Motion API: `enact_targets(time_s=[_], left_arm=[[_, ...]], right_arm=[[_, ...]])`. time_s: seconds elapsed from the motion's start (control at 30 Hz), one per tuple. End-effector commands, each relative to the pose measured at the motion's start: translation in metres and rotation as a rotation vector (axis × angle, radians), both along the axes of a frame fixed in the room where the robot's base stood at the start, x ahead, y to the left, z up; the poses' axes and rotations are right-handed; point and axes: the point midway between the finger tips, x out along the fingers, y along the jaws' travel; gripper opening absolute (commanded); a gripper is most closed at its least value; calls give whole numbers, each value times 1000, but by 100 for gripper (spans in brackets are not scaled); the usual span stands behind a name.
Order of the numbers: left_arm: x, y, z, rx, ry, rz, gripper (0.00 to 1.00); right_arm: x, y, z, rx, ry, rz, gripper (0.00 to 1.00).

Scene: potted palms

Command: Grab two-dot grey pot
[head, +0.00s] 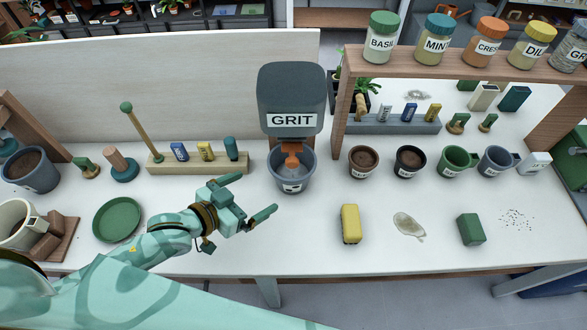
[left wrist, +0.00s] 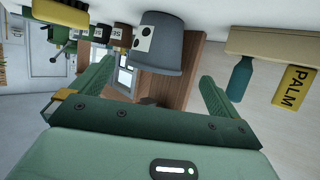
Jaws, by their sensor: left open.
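The grey pot (head: 292,172) stands upright under the spout of the GRIT dispenser. In the left wrist view the grey pot (left wrist: 165,48) shows a white label with two dark dots. My left gripper (head: 257,195) is open and empty, just left of the pot, with its fingers pointing toward it. In the left wrist view my left gripper (left wrist: 155,85) has its fingers spread wide, the pot ahead between their directions and clear of both. My right gripper is not in view.
The GRIT dispenser (head: 291,95) hangs over the pot. A wooden rack (head: 170,167) of tools stands behind my left gripper. A yellow block (head: 350,224) lies in front right. The table directly before the pot is clear.

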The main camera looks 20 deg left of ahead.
Motion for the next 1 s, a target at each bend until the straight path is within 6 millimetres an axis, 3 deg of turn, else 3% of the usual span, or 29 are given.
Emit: enact_targets(time_s=[0.1, 0.2, 0.43, 0.7, 1.0], left_arm=[[26, -14, -15, -1, -1, 1, 100], [41, -23, -22, 0, 0, 1, 100], [58, -33, -28, 2, -1, -1, 100], [90, -53, -46, 1, 0, 0, 100], [96, -56, -46, 3, 0, -2, 100]], right_arm=[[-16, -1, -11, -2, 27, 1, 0], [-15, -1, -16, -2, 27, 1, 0], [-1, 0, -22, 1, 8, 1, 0], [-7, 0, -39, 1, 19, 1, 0], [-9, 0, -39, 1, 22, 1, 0]])
